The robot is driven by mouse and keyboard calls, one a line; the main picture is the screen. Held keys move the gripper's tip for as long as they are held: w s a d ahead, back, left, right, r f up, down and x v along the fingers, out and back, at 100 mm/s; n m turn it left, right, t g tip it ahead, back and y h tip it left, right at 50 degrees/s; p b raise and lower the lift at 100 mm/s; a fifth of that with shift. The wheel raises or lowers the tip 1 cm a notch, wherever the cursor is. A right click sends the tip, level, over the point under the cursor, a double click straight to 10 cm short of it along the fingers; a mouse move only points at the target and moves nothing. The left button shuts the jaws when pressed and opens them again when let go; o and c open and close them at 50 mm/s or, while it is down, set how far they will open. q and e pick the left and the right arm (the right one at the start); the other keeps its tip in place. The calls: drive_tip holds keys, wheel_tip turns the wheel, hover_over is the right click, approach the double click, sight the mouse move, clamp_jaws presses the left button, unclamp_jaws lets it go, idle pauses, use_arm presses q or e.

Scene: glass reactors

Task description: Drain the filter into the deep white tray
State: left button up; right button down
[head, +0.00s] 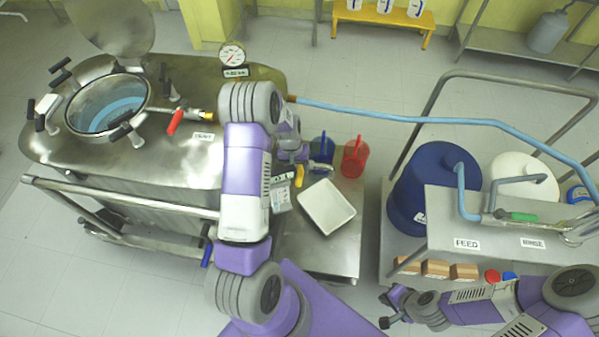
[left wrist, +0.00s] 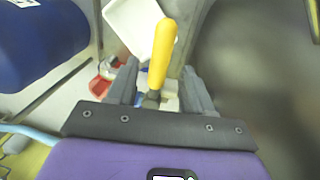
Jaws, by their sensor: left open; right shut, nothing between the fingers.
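The filter is the steel vessel (head: 170,90) at left, with an open round lid and blue contents in its opening (head: 110,105). A yellow lever handle (head: 299,175) shows near its right end, close to my left gripper (head: 308,166). In the left wrist view the yellow handle (left wrist: 162,55) stands between the spread fingers of my left gripper (left wrist: 160,70), which is open; contact is unclear. The white tray (head: 327,205) sits on a steel surface just right of the handle and looks empty. My right gripper (head: 384,310) is shut and empty at bottom centre-right.
A blue jug (head: 322,172) and a red jug (head: 354,160) stand behind the tray. A blue drum (head: 433,185) and a cart (head: 500,235) stand to the right. A blue hose (head: 400,115) crosses behind. A red-handled valve (head: 175,122) is on the vessel top.

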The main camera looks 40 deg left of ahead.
sight(301, 170)
use_arm(q)
drive_tip(key=shift+w+d+f, duration=0.1)
drive_tip(key=shift+d+f, duration=0.1)
drive_tip(key=shift+f, duration=1.1)
clamp_jaws()
